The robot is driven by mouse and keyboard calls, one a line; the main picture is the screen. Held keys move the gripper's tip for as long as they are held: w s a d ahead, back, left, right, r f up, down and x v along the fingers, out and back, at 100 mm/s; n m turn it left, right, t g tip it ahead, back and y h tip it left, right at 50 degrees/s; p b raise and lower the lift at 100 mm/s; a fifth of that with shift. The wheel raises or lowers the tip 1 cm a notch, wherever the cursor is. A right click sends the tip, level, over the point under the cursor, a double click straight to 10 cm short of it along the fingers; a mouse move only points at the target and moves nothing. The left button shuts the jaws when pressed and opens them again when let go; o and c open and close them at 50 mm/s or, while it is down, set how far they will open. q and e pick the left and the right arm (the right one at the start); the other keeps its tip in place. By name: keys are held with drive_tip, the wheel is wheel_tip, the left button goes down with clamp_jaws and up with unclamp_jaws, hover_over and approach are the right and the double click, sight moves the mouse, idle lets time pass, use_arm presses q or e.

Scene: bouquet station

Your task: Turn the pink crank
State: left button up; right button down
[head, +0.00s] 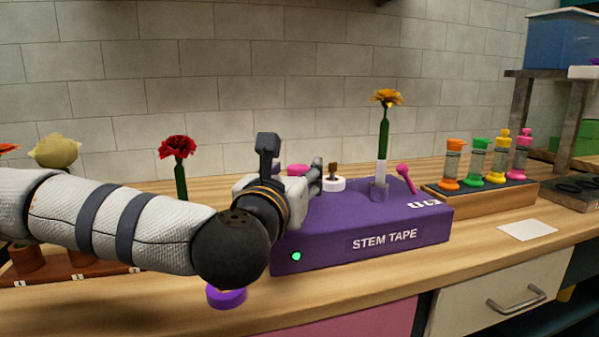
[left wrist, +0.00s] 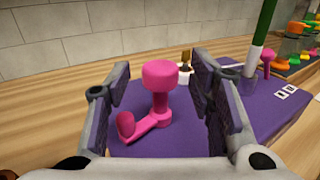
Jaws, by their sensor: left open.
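The pink crank (left wrist: 161,92) stands on top of the purple stem tape box (head: 375,222). In the left wrist view it has a tall, round-capped post and a flat arm running to a rounded end at the lower left. In the head view only its pink top (head: 298,169) shows behind my gripper. My left gripper (head: 292,162) is open over the box's left part. In the left wrist view its fingers (left wrist: 160,82) stand on either side of the crank's post, with gaps visible on both sides. My right gripper is not in view.
On the box, a yellow-orange flower (head: 386,98) stands in a holder beside a smaller pink lever (head: 405,177). A white round part (head: 333,184) sits behind. A red flower (head: 177,148) stands left; a purple disc (head: 227,296) lies in front. Coloured bottles (head: 480,160) stand right.

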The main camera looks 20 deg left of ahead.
use_arm(q)
drive_tip(key=shift+w+a, duration=0.1)
drive_tip(key=shift+w, duration=1.35)
drive_tip(key=shift+c, duration=0.6)
drive_tip(key=c, duration=1)
drive_tip(key=shift+c, duration=0.2)
